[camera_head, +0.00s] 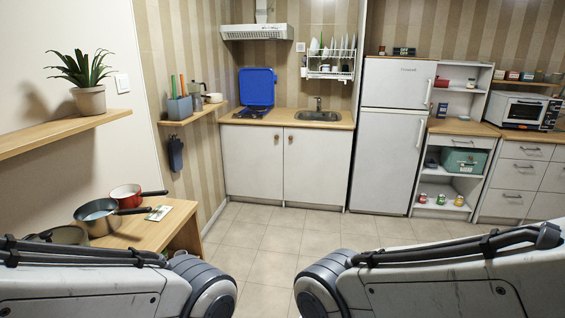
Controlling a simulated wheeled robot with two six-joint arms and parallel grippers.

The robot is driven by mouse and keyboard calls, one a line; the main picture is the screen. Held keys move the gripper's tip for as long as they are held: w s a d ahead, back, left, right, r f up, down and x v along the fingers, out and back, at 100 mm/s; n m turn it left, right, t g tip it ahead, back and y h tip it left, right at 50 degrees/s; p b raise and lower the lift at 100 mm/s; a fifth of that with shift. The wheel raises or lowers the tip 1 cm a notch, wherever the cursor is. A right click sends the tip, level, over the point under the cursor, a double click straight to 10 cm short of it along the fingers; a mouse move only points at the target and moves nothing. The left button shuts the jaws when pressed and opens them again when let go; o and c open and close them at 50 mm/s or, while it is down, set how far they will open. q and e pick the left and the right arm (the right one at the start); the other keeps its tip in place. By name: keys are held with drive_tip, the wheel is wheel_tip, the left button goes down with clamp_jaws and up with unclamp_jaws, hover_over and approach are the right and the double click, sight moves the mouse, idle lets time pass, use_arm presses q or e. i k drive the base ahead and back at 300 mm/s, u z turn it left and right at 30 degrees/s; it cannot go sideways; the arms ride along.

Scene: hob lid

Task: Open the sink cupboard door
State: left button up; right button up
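The sink cupboard door (317,167) is the white right-hand door of the base unit below the sink (318,116), at the back of the room. It looks closed, with a small round knob (290,139) near its upper left corner. A matching white door (250,163) beside it on the left also looks closed, with a reddish-brown knob (278,139) at its upper right. Only links of my two arms show along the bottom edge, far from the doors. Neither gripper is in view.
Tiled floor (265,240) lies clear before the cupboard. A wooden table (150,232) with pots stands at the left. The fridge (388,150) stands right of the cupboard. The blue hob lid (257,87) stands raised on the counter.

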sight(317, 161)
drive_tip(key=z, duration=0.55)
drive_tip(key=i, duration=3.95)
drive_tip(key=u, duration=0.9)
drive_tip(key=i, duration=1.2)
drive_tip(key=u, duration=0.3)
